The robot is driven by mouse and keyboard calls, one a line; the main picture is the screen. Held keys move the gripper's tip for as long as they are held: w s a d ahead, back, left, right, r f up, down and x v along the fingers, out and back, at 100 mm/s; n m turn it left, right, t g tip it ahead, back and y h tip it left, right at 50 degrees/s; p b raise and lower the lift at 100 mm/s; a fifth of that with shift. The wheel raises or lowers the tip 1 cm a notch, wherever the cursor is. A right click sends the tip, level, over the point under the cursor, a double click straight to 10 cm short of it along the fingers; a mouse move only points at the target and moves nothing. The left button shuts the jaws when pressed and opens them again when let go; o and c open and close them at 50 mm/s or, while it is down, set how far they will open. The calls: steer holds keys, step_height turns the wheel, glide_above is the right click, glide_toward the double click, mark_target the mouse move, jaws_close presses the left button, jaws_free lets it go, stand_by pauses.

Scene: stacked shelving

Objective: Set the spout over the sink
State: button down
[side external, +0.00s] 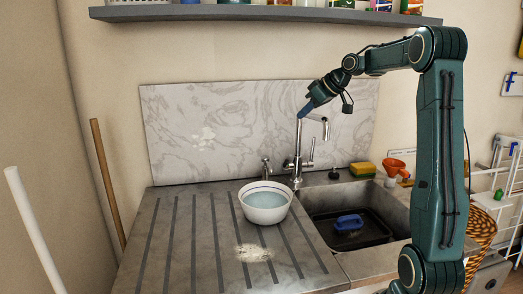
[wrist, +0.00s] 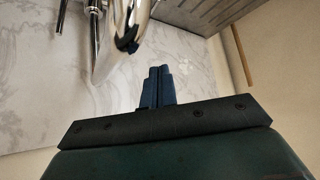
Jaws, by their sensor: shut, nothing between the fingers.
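The chrome tap stands behind the sink (side external: 400,221), at its back left corner. Its spout (side external: 325,127) rises from the upright body and reaches to the right, with its end above the sink's back part. In the wrist view the chrome spout (wrist: 121,35) is large and close, just left of my fingers. My gripper (side external: 303,115) is at the top of the tap, by the upper left of the spout. In the wrist view its blue fingers (wrist: 159,72) are together and empty. I cannot tell whether they touch the spout.
A white bowl (side external: 265,204) of water stands on the ribbed drainboard (side external: 165,240), left of the sink. A dark tray with a blue brush (side external: 349,222) lies in the sink. A yellow sponge (side external: 362,170) and orange funnel (side external: 394,167) sit behind it. A shelf (side external: 250,13) runs above.

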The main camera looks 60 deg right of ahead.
steer(key=w+a, duration=0.2)
steer(key=w, duration=1.1)
steer(key=w+r+v, duration=0.1)
steer(key=v, duration=1)
steer(key=s+a, duration=0.3)
steer(key=a, duration=1.2)
steer(key=s+a+f+g, duration=0.1)
steer(key=s+a+f, duration=0.4)
steer(key=s+a, duration=0.5)
steer(key=shift+a+g+y, duration=0.3)
steer(key=shift+a+y, duration=0.1)
steer(key=shift+a, duration=0.2)
